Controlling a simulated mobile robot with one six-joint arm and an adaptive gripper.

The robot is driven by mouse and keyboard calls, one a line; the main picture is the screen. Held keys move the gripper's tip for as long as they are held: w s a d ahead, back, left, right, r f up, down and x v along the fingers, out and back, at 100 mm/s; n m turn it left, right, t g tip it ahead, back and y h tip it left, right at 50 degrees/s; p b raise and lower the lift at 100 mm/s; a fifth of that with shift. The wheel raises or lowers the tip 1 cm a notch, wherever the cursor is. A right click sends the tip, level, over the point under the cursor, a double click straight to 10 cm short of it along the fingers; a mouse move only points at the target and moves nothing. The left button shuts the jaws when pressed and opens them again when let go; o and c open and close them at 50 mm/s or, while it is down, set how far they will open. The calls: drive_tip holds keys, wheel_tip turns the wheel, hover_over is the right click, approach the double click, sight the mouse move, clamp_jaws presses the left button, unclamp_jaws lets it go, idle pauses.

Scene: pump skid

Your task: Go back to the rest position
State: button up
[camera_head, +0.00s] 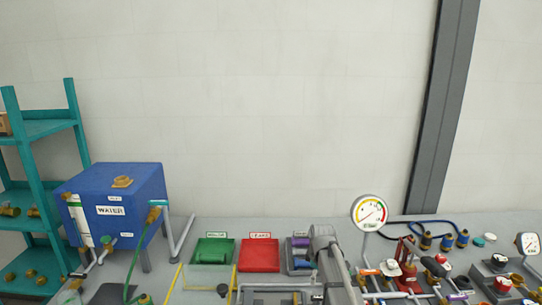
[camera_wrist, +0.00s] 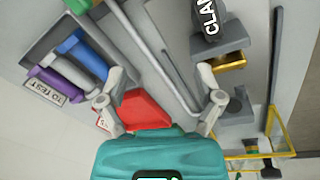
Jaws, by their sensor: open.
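My gripper (camera_wrist: 163,90) shows in the wrist view with its two grey fingers spread apart and nothing held between them. Its teal body fills the bottom of that view. The red tray (camera_wrist: 142,108) lies beyond the fingers, partly hidden by the gripper body. In the head view, a grey part of my arm (camera_head: 332,264) stands over the bench right of centre. I cannot make out the fingers there.
In the head view are a blue water tank (camera_head: 135,225), a green tray (camera_head: 213,243), a red tray (camera_head: 259,243), a dial gauge (camera_head: 370,212) and crowded valves at right. Teal shelves (camera_head: 50,125) stand left.

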drive_tip(key=s+d+m, duration=0.1)
drive_tip(key=s+m, duration=1.2)
drive_tip(key=s, duration=0.6)
wheel_tip(320, 180, down, 7)
drive_tip(key=s+g+b, duration=0.1)
drive_tip(key=s+b, duration=0.1)
drive_tip(key=b, duration=0.4)
drive_tip(key=shift+s+g+b, duration=0.25)
drive_tip(key=shift+g+b, duration=0.05)
drive_tip(key=shift+b, duration=0.1)
